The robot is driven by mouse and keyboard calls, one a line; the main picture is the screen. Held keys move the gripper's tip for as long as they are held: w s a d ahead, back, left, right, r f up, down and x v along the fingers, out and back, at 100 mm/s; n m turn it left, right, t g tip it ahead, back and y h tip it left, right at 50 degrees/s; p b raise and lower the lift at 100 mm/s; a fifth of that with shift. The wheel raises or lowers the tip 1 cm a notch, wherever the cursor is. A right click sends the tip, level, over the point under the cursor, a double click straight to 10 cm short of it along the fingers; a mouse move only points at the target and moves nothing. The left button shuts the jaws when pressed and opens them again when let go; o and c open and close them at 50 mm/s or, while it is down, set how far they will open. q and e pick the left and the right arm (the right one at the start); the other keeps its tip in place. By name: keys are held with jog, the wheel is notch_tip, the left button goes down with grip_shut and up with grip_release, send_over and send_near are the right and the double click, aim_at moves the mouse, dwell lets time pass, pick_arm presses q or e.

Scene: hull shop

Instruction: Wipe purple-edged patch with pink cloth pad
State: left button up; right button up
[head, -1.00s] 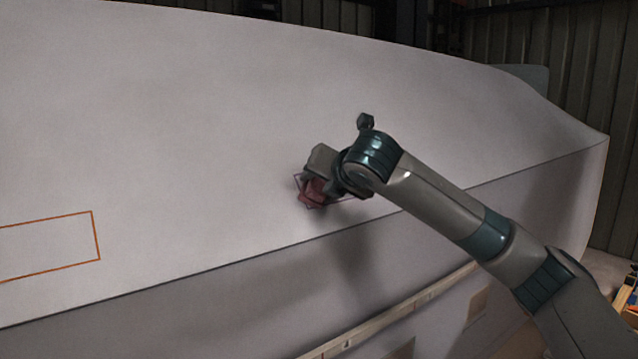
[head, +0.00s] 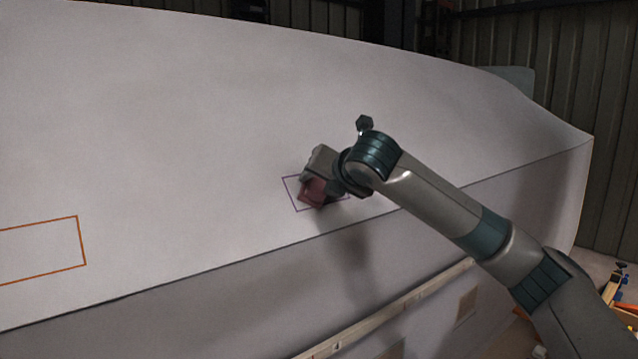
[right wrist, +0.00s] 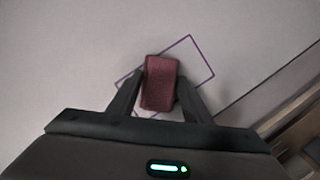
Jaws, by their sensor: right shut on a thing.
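The purple-edged patch (head: 292,193) is a thin rectangular outline on the pale hull side, partly hidden by my right gripper and the pad. It also shows in the right wrist view (right wrist: 203,57). My right gripper (head: 318,185) is shut on the pink cloth pad (head: 313,191), a dark pink block. In the right wrist view the pad (right wrist: 159,83) sits between the two fingers and overlaps the middle of the outline. I cannot tell whether the pad touches the hull. My left gripper is not in view.
An orange-edged outline (head: 82,240) lies on the hull (head: 180,110) at the left. A crease runs along the hull below the patch. A wooden batten (head: 400,312) runs along the lower hull. Tools and wood (head: 615,285) lie at the far right.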

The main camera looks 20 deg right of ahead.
jog(key=shift+w+d, duration=0.25)
jog(key=shift+d, duration=0.45)
jog(key=shift+w+d, duration=0.25)
jog(key=shift+d, duration=0.4)
jog(key=shift+w+d, duration=0.25)
jog(key=shift+d, duration=0.45)
jog(key=shift+w+d, duration=0.25)
jog(key=shift+d, duration=0.45)
jog(key=shift+w+d, duration=0.25)
jog(key=shift+d, duration=0.45)
jog(key=shift+w+d, duration=0.25)
jog(key=shift+d, duration=0.4)
jog(key=shift+a, duration=0.1)
jog(key=shift+s+a, duration=0.25)
jog(key=shift+a, duration=0.45)
jog(key=shift+s+a, duration=0.25)
jog(key=shift+a, duration=0.4)
